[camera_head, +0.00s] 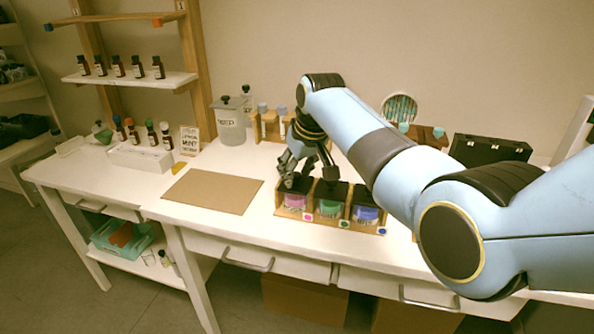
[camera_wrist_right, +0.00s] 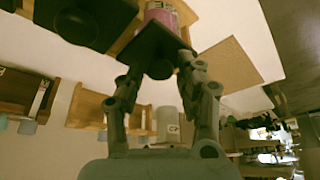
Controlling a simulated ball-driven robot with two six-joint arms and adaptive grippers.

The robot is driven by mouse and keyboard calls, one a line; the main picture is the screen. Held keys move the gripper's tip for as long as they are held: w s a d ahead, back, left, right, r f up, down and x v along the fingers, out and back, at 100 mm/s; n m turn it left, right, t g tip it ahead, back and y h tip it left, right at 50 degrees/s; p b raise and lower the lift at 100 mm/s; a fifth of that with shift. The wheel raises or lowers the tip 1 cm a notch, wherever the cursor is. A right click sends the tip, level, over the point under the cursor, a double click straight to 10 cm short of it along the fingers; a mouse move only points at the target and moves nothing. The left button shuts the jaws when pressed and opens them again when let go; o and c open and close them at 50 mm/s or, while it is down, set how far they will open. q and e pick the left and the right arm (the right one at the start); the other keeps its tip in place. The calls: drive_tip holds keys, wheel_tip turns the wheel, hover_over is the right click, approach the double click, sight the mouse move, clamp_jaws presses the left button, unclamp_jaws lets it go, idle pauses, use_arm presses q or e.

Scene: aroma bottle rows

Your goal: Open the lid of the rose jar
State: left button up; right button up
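The rose jar, taken as the one with pink contents (camera_head: 295,201), stands at the left end of a wooden rack (camera_head: 326,222). In the right wrist view the pink jar (camera_wrist_right: 160,14) shows at the top edge, with its dark lid (camera_wrist_right: 152,45) and round knob (camera_wrist_right: 159,70) in front. The lid appears to sit on the jar. My right gripper (camera_head: 305,174) is just above this jar in the head view. My left gripper is not in view.
Jars with green (camera_head: 329,207) and blue (camera_head: 366,213) contents stand to the right in the same rack. A brown board (camera_head: 212,191) lies to the left. A large lidded canister (camera_head: 229,125) stands behind. A black case (camera_head: 489,150) is at the back right.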

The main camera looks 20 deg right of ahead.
clamp_jaws()
